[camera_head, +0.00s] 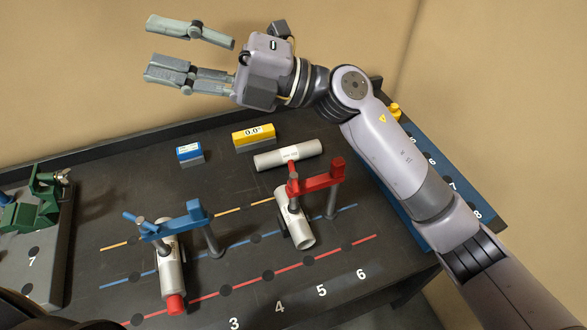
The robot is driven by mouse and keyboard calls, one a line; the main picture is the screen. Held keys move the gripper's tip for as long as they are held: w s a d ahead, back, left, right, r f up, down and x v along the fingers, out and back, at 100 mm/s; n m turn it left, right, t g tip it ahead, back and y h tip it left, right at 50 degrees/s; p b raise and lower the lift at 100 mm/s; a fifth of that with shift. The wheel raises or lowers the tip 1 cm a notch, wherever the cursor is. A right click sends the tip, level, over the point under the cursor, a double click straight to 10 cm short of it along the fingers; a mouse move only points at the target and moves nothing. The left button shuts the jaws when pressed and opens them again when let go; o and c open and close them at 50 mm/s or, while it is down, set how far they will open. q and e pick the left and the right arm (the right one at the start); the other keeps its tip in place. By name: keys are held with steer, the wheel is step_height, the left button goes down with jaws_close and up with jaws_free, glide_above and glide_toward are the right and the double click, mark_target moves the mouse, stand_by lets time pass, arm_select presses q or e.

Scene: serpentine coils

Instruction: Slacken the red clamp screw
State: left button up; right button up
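The red clamp (320,181) stands right of the table's middle. Its red arm reaches from a grey post (331,204) over a grey cylinder (298,222). The red-topped clamp screw (293,173) is at the arm's left end, above the cylinder; whether it presses on the cylinder cannot be told. My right gripper (150,47) is open and empty, at the upper left near the back wall, far from the red clamp. Its fingers point left. My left gripper is not in view.
A blue clamp (180,219) stands over another cylinder (172,270) with a red end. A loose cylinder (288,155), a yellow display block (254,134) and a blue block (189,151) lie behind. A green fixture (36,208) is at left. My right arm crosses the right side.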

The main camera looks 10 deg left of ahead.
step_height(320, 180, down, 4)
steer(key=s+a+n+g+h, duration=0.1)
steer(key=s+a+n+h, duration=0.15)
steer(key=h, duration=0.25)
steer(key=t+h, duration=0.7)
steer(key=h, duration=0.9)
glide_toward(294, 175)
steer(key=shift+n, duration=0.25)
steer(key=f+p, duration=0.2)
steer(key=f, duration=0.1)
steer(key=f+p, duration=0.3)
steer(key=f, duration=0.1)
steer(key=shift+s+f, duration=0.15)
steer(key=shift+s, duration=0.05)
steer(key=shift+f+p, duration=0.3)
steer(key=shift+f, duration=0.5)
steer(key=shift+c, duration=0.3)
jaws_close()
